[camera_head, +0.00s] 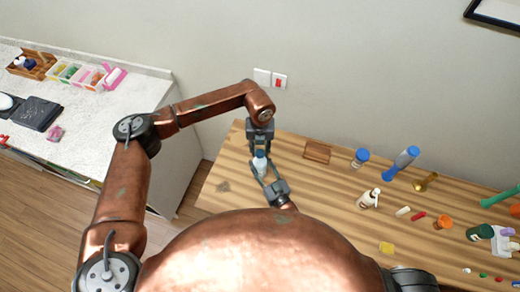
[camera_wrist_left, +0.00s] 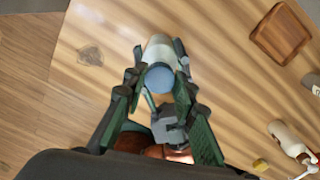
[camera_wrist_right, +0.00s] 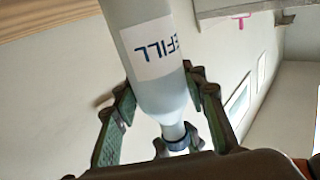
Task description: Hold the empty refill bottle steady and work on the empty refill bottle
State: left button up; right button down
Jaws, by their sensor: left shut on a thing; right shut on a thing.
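The refill bottle (camera_head: 260,161) is white with a blue cap and is held above the wooden table between my two grippers. In the right wrist view its pale body (camera_wrist_right: 158,85) bears an upside-down label with "EFILL" readable. My left gripper (camera_head: 260,150) reaches from above and is shut on it at the cap end; the blue cap (camera_wrist_left: 159,77) shows between its fingers. Whether it touches cap or body is unclear. My right gripper (camera_head: 262,172) comes from the near side, with its fingers (camera_wrist_right: 160,95) shut around the bottle's body. The bottle's contents are not clear.
A white counter (camera_head: 90,118) with bins stands at left.

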pick_arm(q)
jog(key=shift+o, duration=0.2)
jog(key=shift+f, duration=0.55)
